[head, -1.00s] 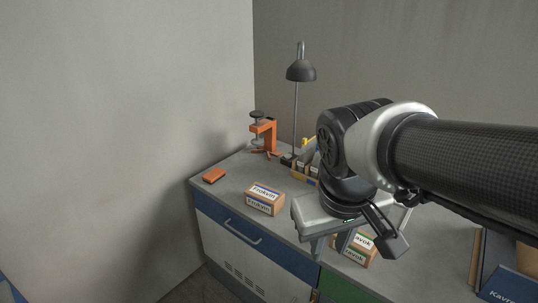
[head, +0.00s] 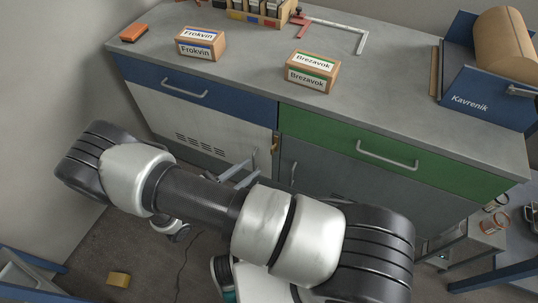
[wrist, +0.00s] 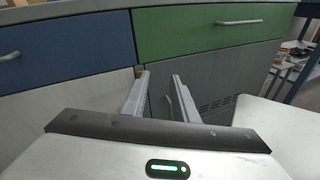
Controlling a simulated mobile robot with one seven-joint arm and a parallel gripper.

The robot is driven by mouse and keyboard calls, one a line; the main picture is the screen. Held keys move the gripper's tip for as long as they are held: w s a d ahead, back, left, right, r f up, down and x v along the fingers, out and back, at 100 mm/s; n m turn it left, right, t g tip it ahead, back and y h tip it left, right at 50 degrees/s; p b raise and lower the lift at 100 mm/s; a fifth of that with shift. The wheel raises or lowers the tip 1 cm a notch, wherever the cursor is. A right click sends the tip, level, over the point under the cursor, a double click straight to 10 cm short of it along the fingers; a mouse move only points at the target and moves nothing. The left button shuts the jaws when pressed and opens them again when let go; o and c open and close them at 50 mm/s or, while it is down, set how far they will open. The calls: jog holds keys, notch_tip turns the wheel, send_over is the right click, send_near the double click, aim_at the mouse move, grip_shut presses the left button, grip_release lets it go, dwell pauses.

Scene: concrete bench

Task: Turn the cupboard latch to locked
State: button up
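The cupboard under the bench has a pale left door (head: 205,125) and a grey right door (head: 330,170). A small brass-coloured latch (head: 275,143) sits at the top of the seam between them, below the drawers. It looks roughly upright, but it is too small to tell its exact setting. In the wrist view the latch (wrist: 139,72) shows only partly, by the left fingertip. My gripper (head: 247,172) is in front of the doors, below the latch in the head view. In the wrist view my gripper (wrist: 160,77) has its fingers apart with nothing between them.
A blue drawer (head: 190,88) and a green drawer (head: 370,150) with bar handles are above the doors. Door handles (head: 293,173) flank the seam. Labelled boxes (head: 313,72) stand on the bench (head: 240,70).

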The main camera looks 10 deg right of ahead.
notch_tip(320, 180, down, 11)
jog(key=s+n+t+y+b, duration=0.2)
jog(key=n+t+y, duration=0.1)
jog(key=n+t, duration=0.25)
jog(key=b, duration=0.2)
send_near(274, 147)
jog(key=f+x, duration=0.1)
jog(key=x, duration=0.6)
jog(key=shift+w+f+n, duration=0.25)
jog(key=shift+w+n, duration=0.2)
jog(key=shift+c, duration=0.6)
grip_shut()
